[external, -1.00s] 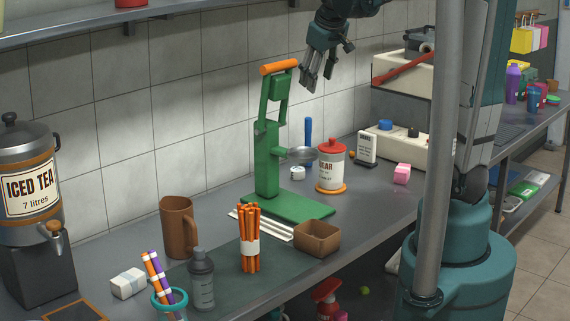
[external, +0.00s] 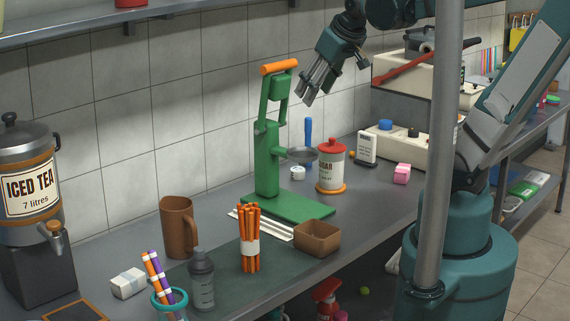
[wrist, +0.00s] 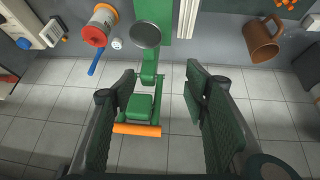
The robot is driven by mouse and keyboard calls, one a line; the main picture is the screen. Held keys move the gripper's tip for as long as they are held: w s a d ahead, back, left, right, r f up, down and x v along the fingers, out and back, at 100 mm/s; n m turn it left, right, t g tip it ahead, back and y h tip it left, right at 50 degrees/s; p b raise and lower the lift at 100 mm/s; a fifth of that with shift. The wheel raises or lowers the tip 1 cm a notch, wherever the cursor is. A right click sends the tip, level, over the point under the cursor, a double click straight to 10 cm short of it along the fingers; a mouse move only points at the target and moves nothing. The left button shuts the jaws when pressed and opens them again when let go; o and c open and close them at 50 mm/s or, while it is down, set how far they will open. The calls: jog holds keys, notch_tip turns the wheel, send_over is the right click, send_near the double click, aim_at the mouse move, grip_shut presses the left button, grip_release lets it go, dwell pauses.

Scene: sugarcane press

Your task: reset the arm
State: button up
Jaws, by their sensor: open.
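My gripper (external: 314,93) is open and empty, held in the air to the right of the green press's upper end. In the wrist view my gripper (wrist: 163,85) shows two spread fingers with nothing held between them. The green press (external: 267,150) stands upright on the counter, its orange handle (external: 280,66) at the top. In the wrist view the orange handle (wrist: 137,129) and part of the green press (wrist: 150,70) show beyond and between the fingers, apart from them as far as I can tell.
The counter (external: 110,250) holds a sugar jar (external: 331,170), a brown mug (external: 178,228), a brown box (external: 317,239), orange sticks (external: 250,240) and an iced tea dispenser (external: 28,185). A grey post (external: 436,150) stands in front of my arm. The tiled wall (external: 180,110) is close behind the press.

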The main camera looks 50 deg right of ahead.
jog(key=s+a+f+y, duration=0.1)
jog(key=s+a, duration=0.4)
jog(key=s, duration=0.1)
jog(key=shift+s+a+f+t+p, duration=0.25)
jog(key=shift+f+t+p, duration=0.1)
jog(key=shift+p, duration=0.1)
dwell(0.9)
